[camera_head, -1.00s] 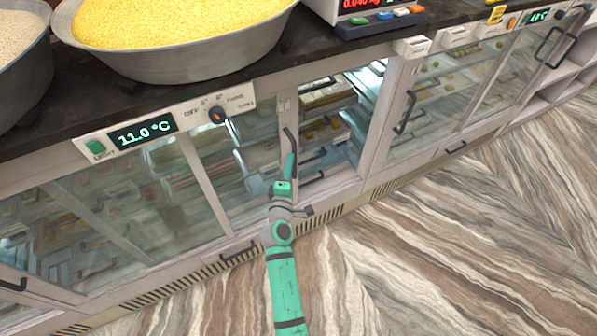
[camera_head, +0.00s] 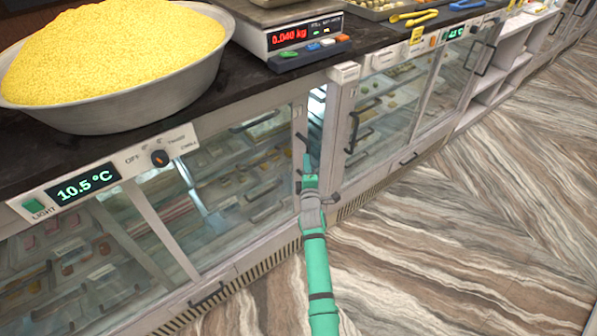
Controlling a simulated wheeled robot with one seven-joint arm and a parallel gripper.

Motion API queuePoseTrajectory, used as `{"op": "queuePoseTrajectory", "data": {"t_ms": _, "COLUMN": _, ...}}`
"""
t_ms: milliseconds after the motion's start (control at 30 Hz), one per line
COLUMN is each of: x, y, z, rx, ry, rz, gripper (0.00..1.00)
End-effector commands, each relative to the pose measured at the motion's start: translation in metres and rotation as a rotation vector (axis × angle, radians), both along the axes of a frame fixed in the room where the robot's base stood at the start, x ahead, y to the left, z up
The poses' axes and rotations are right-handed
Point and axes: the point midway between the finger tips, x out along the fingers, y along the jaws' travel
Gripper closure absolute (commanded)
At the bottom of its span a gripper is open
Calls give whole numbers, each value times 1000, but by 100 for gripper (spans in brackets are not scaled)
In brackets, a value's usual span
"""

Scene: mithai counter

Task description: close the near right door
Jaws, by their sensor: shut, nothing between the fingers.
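The near right door (camera_head: 245,160) is a sliding glass pane in a pale frame, in the near cabinet below the 10.5 °C display. Its right-hand frame edge stands a little short of the cabinet's right post (camera_head: 337,125), and a narrow bright gap (camera_head: 317,112) shows between them. My green and grey gripper (camera_head: 308,160) is shut and empty, at the door's right edge by its dark upright handle. Whether the fingertips touch the handle or the frame I cannot tell. My arm hides the lower part of the gap.
The near cabinet's control panel (camera_head: 115,175) is on the left. A metal bowl of yellow grains (camera_head: 110,115) and a scale (camera_head: 290,40) stand on the dark counter above. Another glass cabinet (camera_head: 400,105) adjoins on the right. The striped floor (camera_head: 450,240) is clear.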

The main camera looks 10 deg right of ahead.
Motion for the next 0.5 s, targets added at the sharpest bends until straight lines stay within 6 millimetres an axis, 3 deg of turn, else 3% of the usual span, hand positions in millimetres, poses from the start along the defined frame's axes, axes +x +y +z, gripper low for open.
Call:
{"op": "queuePoseTrajectory", "data": {"t_ms": 300, "x": 32, "y": -56, "z": 2, "rx": -5, "ry": 0, "rz": 12, "gripper": 100}}
{"op": "queuePoseTrajectory", "data": {"t_ms": 500, "x": 43, "y": -76, "z": 2, "rx": -4, "ry": -1, "rz": 15, "gripper": 100}}
